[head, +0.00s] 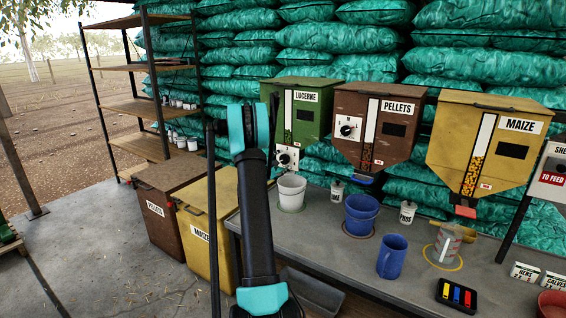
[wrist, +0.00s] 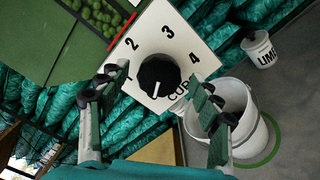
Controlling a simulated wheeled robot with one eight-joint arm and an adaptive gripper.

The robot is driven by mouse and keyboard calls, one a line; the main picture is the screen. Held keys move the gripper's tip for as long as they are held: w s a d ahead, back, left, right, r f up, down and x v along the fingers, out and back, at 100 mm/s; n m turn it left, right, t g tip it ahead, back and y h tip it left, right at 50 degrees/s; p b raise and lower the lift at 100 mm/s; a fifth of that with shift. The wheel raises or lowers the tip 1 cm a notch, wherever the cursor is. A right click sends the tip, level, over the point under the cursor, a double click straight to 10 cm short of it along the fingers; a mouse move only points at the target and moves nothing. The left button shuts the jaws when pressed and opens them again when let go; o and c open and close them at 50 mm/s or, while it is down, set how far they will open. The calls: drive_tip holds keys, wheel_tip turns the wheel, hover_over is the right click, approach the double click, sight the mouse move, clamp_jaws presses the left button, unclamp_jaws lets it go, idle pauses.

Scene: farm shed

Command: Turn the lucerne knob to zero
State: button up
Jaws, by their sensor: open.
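The green lucerne hopper (head: 308,122) stands at the back, left of the other hoppers. Its black lucerne knob (head: 284,158) sits on a white dial plate, partly beside my arm in the head view. In the wrist view the knob (wrist: 159,75) is close, with 1, 2, 3 and 4 printed around it and "CUPS" partly covered. A white mark on the knob points down in the picture, away from the visible numbers. No zero is readable. My gripper (wrist: 157,84) is open, one finger on each side of the knob, apparently not touching it. My arm hides the gripper in the head view.
A white bucket (head: 291,192) stands on the bench below the knob, close to the right finger in the wrist view. The brown pellets hopper (head: 365,132) and yellow maize hopper (head: 450,155) are to the right.

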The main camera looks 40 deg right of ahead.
drive_tip(key=v, duration=1.1)
drive_tip(key=shift+a, duration=0.1)
drive_tip(key=s+a+f+m+g+y, duration=0.1)
drive_tip(key=s+a+f+m+y, duration=0.2)
drive_tip(key=s+a, duration=0.8)
drive_tip(key=s+a+f+m+g+y, duration=0.1)
drive_tip(key=s+a+f+m+y, duration=0.2)
drive_tip(key=s+a+y, duration=0.5)
drive_tip(key=s+a+f+m+y, duration=0.3)
drive_tip(key=s+a+m+y, duration=0.1)
drive_tip(key=s+a, duration=1.2)
drive_tip(key=a+y, duration=0.1)
drive_tip(key=a, duration=0.3)
drive_tip(key=shift+s+a+f+m+g+y, duration=0.2)
drive_tip(key=shift+a+m+g+y, duration=0.1)
drive_tip(key=shift+g, duration=0.1)
